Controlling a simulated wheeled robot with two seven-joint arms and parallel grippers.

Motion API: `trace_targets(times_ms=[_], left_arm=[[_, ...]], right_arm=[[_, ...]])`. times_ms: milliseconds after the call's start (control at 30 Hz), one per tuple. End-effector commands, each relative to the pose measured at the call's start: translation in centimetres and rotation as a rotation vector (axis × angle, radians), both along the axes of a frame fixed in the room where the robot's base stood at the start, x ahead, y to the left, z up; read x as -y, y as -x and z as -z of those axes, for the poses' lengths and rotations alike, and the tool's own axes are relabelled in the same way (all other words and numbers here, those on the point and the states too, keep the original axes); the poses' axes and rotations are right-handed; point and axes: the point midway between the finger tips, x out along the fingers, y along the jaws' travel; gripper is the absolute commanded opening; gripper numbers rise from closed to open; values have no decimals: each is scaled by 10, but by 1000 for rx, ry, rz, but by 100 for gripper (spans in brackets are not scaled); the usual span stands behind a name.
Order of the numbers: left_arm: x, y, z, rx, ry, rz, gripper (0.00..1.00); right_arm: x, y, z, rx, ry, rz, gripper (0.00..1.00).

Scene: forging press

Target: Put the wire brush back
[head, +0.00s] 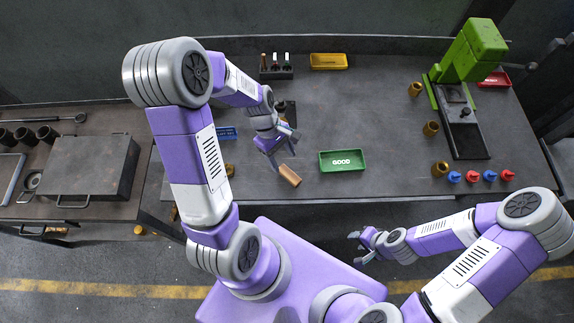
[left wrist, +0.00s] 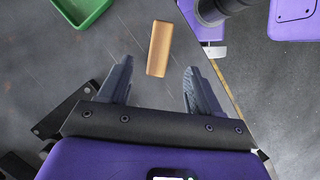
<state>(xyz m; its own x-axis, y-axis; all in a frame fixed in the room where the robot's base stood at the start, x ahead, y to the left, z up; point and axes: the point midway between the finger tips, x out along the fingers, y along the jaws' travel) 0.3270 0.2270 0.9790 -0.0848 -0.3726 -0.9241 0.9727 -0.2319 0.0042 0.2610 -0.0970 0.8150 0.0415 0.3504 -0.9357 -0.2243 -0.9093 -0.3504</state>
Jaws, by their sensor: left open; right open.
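A brown wooden block (head: 289,175), which looks like the wire brush, lies on the bench (head: 330,110) near its front edge. No bristles show. In the left wrist view the block (left wrist: 159,49) lies just beyond the fingertips, roughly lengthwise between them. My left gripper (head: 285,150) is open and empty, its fingers directed at the block without visibly touching it; both fingers also show in the left wrist view (left wrist: 157,76). My right gripper (head: 355,248) is open and empty, in front of the bench over the floor.
A green GOOD tray (head: 343,167) lies right of the block. A black rack (head: 275,73) with several tools and a yellow tray (head: 328,61) stand at the back. A blue tray (head: 226,133) is partly hidden by my arm. A green press (head: 472,55) stands right.

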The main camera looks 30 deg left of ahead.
Motion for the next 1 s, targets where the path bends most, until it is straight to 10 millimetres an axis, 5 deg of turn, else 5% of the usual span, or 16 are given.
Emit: trace_targets(times_ms=[300,1000], left_arm=[[-13,-3,-32,0,-1,0,64],[-13,-3,-33,-1,0,0,64]], right_arm=[[0,0,-6,0,0,0,43],[0,0,-5,0,0,0,43]])
